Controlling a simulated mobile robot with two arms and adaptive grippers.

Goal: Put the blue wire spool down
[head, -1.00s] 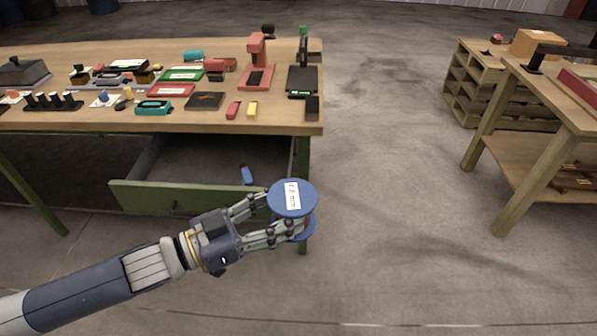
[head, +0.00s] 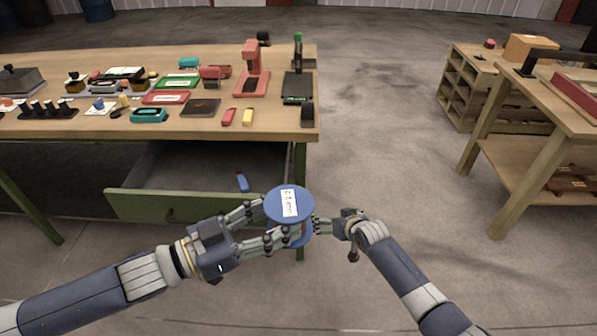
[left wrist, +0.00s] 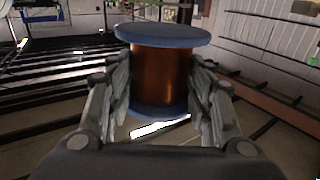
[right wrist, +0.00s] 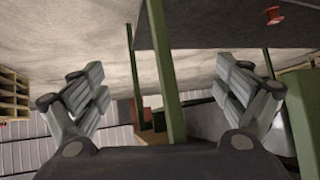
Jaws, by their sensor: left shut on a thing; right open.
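The blue wire spool (head: 289,203) has blue flanges and a white label on its upward face. My left gripper (head: 272,228) is shut on it and holds it upright in the air in front of the workbench. In the left wrist view the spool (left wrist: 162,75) shows its copper-coloured winding between the fingers (left wrist: 163,95). My right gripper (head: 322,226) is just right of the spool in the head view. Its fingers are open and empty in the right wrist view (right wrist: 165,92). The spool does not show there.
The workbench (head: 70,127) holds a red stand (head: 252,72), a black scale (head: 297,88) and several tools. Its green-fronted drawer (head: 150,207) is open, with a small blue item (head: 242,182) inside. A wooden table (head: 545,105) stands right. The floor between is clear.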

